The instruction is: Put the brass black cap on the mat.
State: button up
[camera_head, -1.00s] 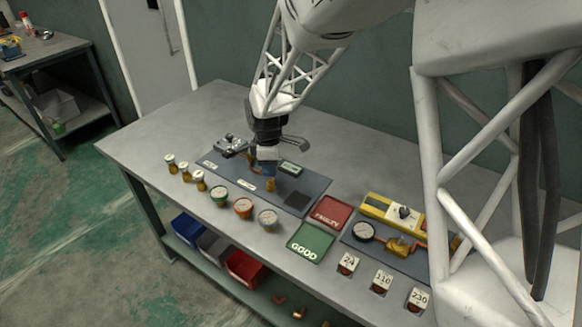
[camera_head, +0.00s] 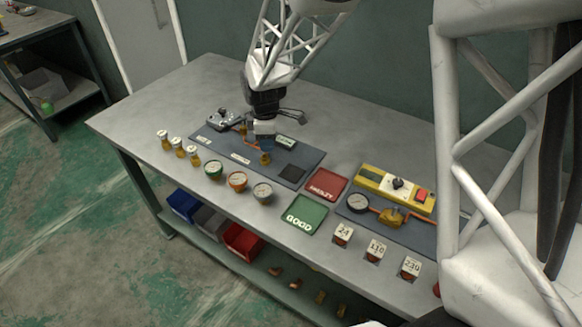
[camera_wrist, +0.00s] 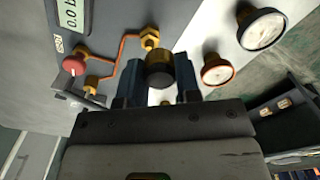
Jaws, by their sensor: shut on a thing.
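My gripper (camera_head: 264,142) points down over the grey panel board on the bench. In the wrist view its two dark fingers (camera_wrist: 160,84) are shut around a round black cap (camera_wrist: 159,68) with a brass-coloured part. A brass hex fitting (camera_wrist: 150,38) on a copper pipe is right beside the cap; I cannot tell whether cap and fitting are joined. In the head view a small brass piece (camera_head: 265,158) shows just below the fingers. A dark square mat (camera_head: 291,172) lies on the board to the right of my gripper, with nothing on it.
Three gauges (camera_head: 238,181) and three small brass bottles (camera_head: 178,145) stand along the front. A red tray (camera_head: 326,185) and a green tray (camera_head: 305,214) lie to the right, by a yellow test unit (camera_head: 396,186). The panel's red knob (camera_wrist: 74,64) is near my fingers.

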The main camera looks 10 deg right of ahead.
jog(key=shift+n, duration=0.3)
jog(key=s+d, duration=0.2)
jog(key=s, duration=0.4)
jog(key=s+d+f, duration=0.1)
jog(key=s+d, duration=0.1)
jog(key=s, duration=0.4)
jog(key=s+d, duration=0.2)
jog(key=s, duration=0.5)
jog(key=shift+s+d+f, duration=0.1)
jog(key=shift+d+f, duration=0.3)
jog(key=shift+s+d+f, duration=0.15)
jog(key=shift+s+d, duration=0.05)
jog(key=shift+s, duration=0.45)
jog(key=shift+w, duration=0.1)
send_over(292, 173)
jog(key=shift+f, duration=0.75)
jog(key=shift+f, duration=1.75)
jog(key=shift+f, duration=0.15)
jog(key=o, duration=0.9)
